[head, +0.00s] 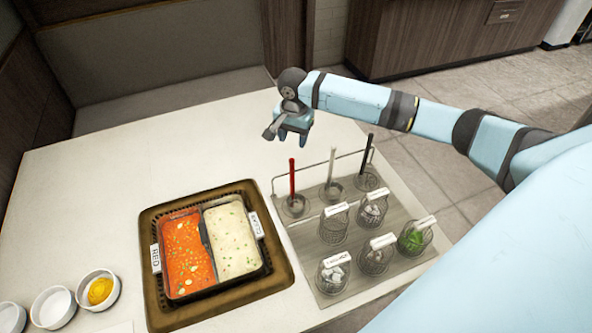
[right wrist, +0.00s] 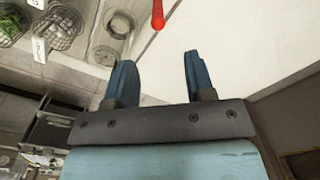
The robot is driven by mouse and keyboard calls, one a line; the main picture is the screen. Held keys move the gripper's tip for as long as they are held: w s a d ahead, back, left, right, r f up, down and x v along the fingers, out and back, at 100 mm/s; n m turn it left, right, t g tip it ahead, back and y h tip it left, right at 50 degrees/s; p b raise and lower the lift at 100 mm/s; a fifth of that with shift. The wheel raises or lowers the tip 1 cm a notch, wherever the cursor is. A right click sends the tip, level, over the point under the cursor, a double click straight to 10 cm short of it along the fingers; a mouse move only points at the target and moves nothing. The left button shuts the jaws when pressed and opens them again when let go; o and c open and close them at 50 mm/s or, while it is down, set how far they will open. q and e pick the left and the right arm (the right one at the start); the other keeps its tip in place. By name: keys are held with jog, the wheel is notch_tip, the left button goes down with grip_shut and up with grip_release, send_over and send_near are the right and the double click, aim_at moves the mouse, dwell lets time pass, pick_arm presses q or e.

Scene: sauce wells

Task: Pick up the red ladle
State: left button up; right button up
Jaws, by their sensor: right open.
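The red ladle (head: 292,178) stands upright at the left of the wire rack, its bowl end down in a round holder. In the right wrist view its red handle tip (right wrist: 158,14) shows at the top edge, beyond the fingers. My right gripper (head: 292,138) is open and empty, above and behind the red ladle, apart from it. Its two fingers show in the right wrist view (right wrist: 160,78) with a clear gap between them. My left gripper is not in view.
A white-handled ladle (head: 331,168) and a black-handled ladle (head: 368,150) stand to the right in the same rack. Wire baskets (head: 334,228) stand in front. A divided pot (head: 165,240) of red and white soup sits left. Small bowls (head: 53,306) are at lower left. The table (head: 110,160) behind the pot is clear.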

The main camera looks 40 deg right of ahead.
send_over(292, 173)
jog(key=w+d, duration=0.1)
notch_tip(292, 173, down, 6)
jog(key=shift+w+f, duration=0.15)
jog(key=shift+s+a+f+p, duration=0.15)
jog(key=shift+f+p, duration=0.2)
jog(key=shift+f, duration=1)
jog(key=shift+s+a+f+p, duration=0.15)
jog(key=shift+f+p, duration=0.2)
jog(key=shift+f, duration=0.95)
grip_shut()
